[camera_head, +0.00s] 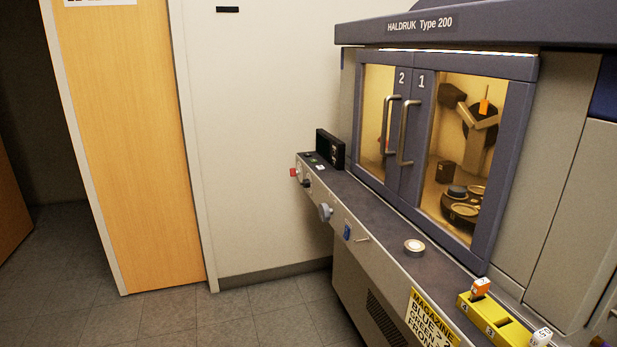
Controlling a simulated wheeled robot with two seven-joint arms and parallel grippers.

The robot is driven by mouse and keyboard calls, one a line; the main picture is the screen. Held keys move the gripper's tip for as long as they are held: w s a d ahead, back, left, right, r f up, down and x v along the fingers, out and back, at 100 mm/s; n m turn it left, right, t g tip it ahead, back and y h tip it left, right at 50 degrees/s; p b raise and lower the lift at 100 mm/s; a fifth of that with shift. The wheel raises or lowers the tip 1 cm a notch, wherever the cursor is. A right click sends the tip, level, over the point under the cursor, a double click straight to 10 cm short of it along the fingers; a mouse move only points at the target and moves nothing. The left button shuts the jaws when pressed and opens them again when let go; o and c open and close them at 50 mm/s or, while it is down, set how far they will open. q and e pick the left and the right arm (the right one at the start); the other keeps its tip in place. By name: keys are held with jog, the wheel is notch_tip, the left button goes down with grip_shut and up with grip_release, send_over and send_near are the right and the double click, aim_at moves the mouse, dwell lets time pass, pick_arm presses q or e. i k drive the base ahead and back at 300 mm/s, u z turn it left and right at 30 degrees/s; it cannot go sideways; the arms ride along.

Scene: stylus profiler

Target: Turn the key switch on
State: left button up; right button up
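The profiler's front control panel (386,264) runs along the machine below its doors. On its far end are a red control (293,172) and a small dark control (305,183). Nearer are a grey round knob (325,211), a small blue part (347,232) and a short pale lever-like piece (362,240). Which of these is the key switch is too small to tell, and so is its position. Neither of my grippers shows in the head view.
The cabinet has two shut glass doors with handles (405,132). A small dark screen (330,149) stands on the ledge's far end. A round disc (414,246) and a yellow magazine (494,322) sit on the ledge. The floor (250,318) left of the machine is clear.

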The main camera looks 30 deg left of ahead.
aim_at(293, 172)
jog(key=u, duration=0.95)
jog(key=i, duration=0.9)
jog(key=u, duration=1.05)
jog(key=i, duration=1.7)
jog(key=z, duration=1.3)
jog(key=i, duration=0.75)
jog(key=z, duration=0.85)
